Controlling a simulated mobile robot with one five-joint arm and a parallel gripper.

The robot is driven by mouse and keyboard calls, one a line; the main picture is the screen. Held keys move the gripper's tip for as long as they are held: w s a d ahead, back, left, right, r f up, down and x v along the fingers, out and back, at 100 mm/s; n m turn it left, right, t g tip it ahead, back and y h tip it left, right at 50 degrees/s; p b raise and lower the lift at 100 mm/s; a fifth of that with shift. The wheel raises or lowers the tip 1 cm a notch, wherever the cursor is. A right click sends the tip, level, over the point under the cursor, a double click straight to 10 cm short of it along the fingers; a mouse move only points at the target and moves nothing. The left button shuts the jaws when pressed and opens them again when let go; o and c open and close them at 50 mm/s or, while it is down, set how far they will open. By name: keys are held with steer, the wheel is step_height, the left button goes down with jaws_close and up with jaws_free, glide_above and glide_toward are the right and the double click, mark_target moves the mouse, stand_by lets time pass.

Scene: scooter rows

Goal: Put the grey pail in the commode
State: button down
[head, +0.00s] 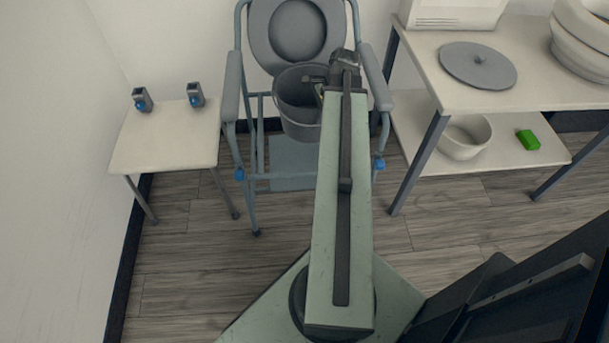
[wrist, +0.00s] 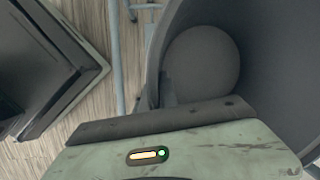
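The grey pail (head: 298,119) is upright within the outline of the blue-grey commode (head: 232,85), in front of its raised seat and lid. I cannot tell whether it rests in the commode's frame or hangs above it. My gripper (head: 315,83) is at the pail's right rim, with my arm stretched out over the floor. In the wrist view the pail (wrist: 277,65) shows from above, empty, with its round bottom visible. A dark finger lies against the inside of its wall, and the gripper looks shut on the rim. The other finger is mostly hidden.
A small white table (head: 165,145) with two small grey-and-blue devices stands left. A shelved table (head: 520,75) stands right, holding a grey round lid (head: 478,65), a white bowl (head: 464,137) and a green block (head: 528,139). The commode's armrests (head: 376,78) flank the pail. Wooden floor lies clear in front.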

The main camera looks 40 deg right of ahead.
steer(key=s+d+b+x, duration=0.1)
steer(key=b+x, duration=0.8)
steer(key=x, duration=0.1)
steer(key=s+d+f+b+x, duration=0.1)
steer(key=s+d+b+x, duration=0.1)
steer(key=b+x, duration=0.7)
step_height(320, 180, down, 3)
steer(key=shift+a+r+n+b, duration=0.15)
steer(key=shift+a+n+b, duration=0.15)
steer(key=shift+n, duration=0.1)
steer(key=c, duration=1.7)
jaws_free()
steer(key=shift+r, duration=0.1)
steer(key=p+v, duration=1.2)
steer(key=shift+w+d+r, duration=0.1)
steer(key=shift+d, duration=0.05)
